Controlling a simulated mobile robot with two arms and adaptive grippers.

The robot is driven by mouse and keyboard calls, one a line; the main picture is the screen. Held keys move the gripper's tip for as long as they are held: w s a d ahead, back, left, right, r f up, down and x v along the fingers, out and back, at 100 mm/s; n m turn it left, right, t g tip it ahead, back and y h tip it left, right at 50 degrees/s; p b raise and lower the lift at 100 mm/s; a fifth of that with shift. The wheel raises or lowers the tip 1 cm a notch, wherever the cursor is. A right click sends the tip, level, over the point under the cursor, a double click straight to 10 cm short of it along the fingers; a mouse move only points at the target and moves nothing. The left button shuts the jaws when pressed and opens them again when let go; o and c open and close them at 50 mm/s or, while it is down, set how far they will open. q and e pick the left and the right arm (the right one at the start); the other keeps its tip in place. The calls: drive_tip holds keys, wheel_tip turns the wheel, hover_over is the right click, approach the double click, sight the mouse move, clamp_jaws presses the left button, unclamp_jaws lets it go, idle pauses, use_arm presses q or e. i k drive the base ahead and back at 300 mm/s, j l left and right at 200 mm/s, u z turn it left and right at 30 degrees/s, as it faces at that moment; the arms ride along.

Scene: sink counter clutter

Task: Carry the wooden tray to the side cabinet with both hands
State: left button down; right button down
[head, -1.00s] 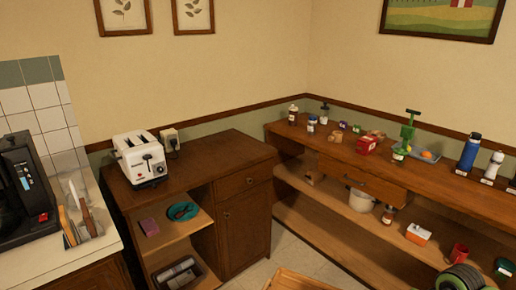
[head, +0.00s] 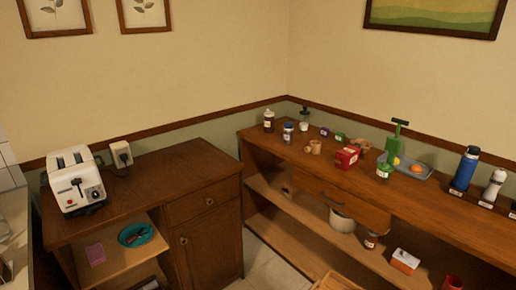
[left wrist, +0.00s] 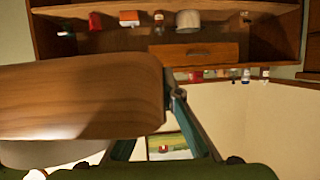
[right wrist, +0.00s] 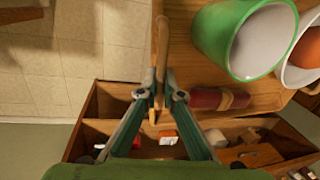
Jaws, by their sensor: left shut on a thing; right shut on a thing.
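The wooden tray (head: 335,284) shows only as a sliver at the bottom edge of the head view. In the left wrist view its wooden side (left wrist: 80,98) is large, and my left gripper (left wrist: 172,90) is shut on its edge. In the right wrist view my right gripper (right wrist: 160,98) is shut on the tray's thin wall (right wrist: 161,48). In the tray are a green cup (right wrist: 225,40), a white bowl (right wrist: 285,75) with a brown-orange thing, and a red bottle-like thing (right wrist: 210,98). A low brown cabinet (head: 208,245) stands ahead at left. Neither gripper shows in the head view.
A white toaster (head: 74,182) stands on the cabinet's left end; its top (head: 165,180) is clear to the right.

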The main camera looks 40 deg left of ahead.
sight(186, 164)
drive_tip(key=i+l+u, duration=0.1)
drive_tip(key=i+u, duration=0.25)
drive_tip(key=i+l+u, duration=0.2)
drive_tip(key=i+u, duration=0.15)
drive_tip(key=i+l+u, duration=0.1)
drive_tip(key=i+u, duration=0.15)
drive_tip(key=u, duration=0.2)
drive_tip(key=i+l+u, duration=0.2)
drive_tip(key=u, duration=0.25)
drive_tip(key=i+l+u, duration=0.2)
drive_tip(key=u, duration=0.25)
drive_tip(key=i+l+u, duration=0.1)
drive_tip(key=l+u, duration=0.35)
drive_tip(key=j, duration=0.05)
